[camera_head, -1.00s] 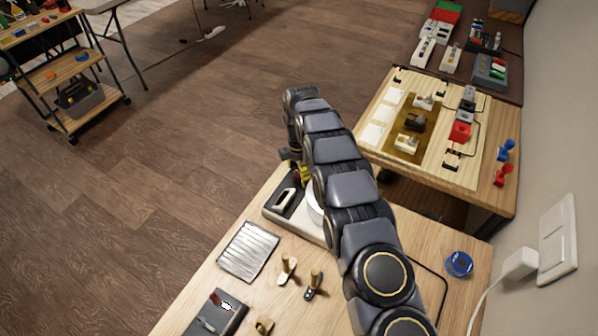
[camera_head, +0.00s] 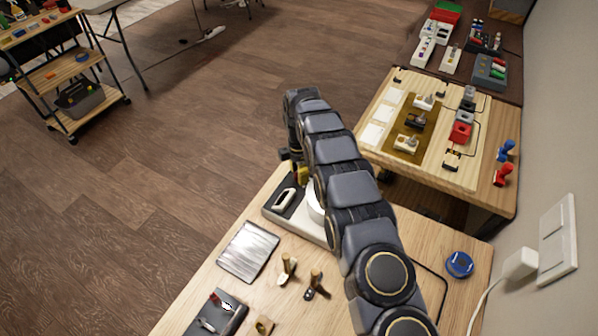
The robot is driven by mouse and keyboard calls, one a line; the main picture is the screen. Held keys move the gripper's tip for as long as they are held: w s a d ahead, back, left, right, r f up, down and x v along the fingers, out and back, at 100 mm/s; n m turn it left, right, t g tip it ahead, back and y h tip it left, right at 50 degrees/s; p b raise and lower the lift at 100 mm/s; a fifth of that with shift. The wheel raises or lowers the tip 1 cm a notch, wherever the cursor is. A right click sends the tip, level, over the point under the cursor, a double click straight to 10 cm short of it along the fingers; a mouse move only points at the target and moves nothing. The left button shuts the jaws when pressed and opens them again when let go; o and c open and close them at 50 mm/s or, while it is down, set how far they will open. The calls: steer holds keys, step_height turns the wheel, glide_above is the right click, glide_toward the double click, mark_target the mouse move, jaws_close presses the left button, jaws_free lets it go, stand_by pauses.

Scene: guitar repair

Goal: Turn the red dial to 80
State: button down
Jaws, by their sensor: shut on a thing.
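My gripper (camera_head: 297,170) is at the far end of my arm, low over the back edge of the near wooden table. It is shut on the red dial, which is mostly hidden by the gripper and my arm. The dial's number scale cannot be read. Just in front of the gripper is a device with a dark panel and white base (camera_head: 300,226). A white oval piece (camera_head: 285,199) sits on the panel. A white round part (camera_head: 316,206) is half hidden behind my arm.
A silver plate (camera_head: 248,251), small brass-coloured pieces (camera_head: 287,268) and a dark tray (camera_head: 216,318) lie left of my arm. A blue round item (camera_head: 459,264) is to the right. A second workbench (camera_head: 481,186) stands beyond. Floor left of the table is clear.

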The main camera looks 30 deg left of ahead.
steer(key=m, duration=0.4)
steer(key=shift+f+m, duration=0.1)
steer(key=shift+m, duration=0.2)
steer(key=m, duration=0.4)
steer(key=shift+d+m+y, duration=0.1)
steer(key=shift+m+y, duration=0.2)
steer(key=m, duration=1.3)
steer(key=shift+s+d, duration=0.1)
steer(key=m, duration=0.5)
steer(key=shift+y, duration=0.4)
steer(key=m, duration=0.3)
steer(key=shift+m, duration=0.3)
steer(key=shift+m+t, duration=0.4)
steer(key=shift+m, duration=1.9)
